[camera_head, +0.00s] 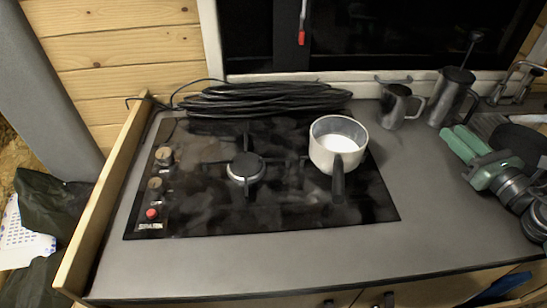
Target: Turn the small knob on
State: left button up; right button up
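The black stove top (285,212) has a column of controls along its left edge. The upper knob (163,155) and the middle knob (155,184) look dark and round, with small white markings beside them. Below them is a small red button (151,213), above a white label. The knobs' settings are too small to read. My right gripper (450,135) is at the far right, over the counter, well away from the knobs. Its two green fingers lie side by side, with nothing visible between them; their opening is unclear. My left gripper is not in view.
A white pot (327,155) with a dark handle stands on the right burner; the left burner (245,168) is bare. A coiled black cable (262,99) lies behind. Metal jugs (394,105) stand at the back right. A wooden edge (106,200) borders the left. The front counter (270,262) is clear.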

aim_at(156, 186)
jog(key=k+l, duration=0.1)
jog(key=k, duration=0.4)
jog(key=k+l, duration=0.1)
jog(key=k, duration=0.4)
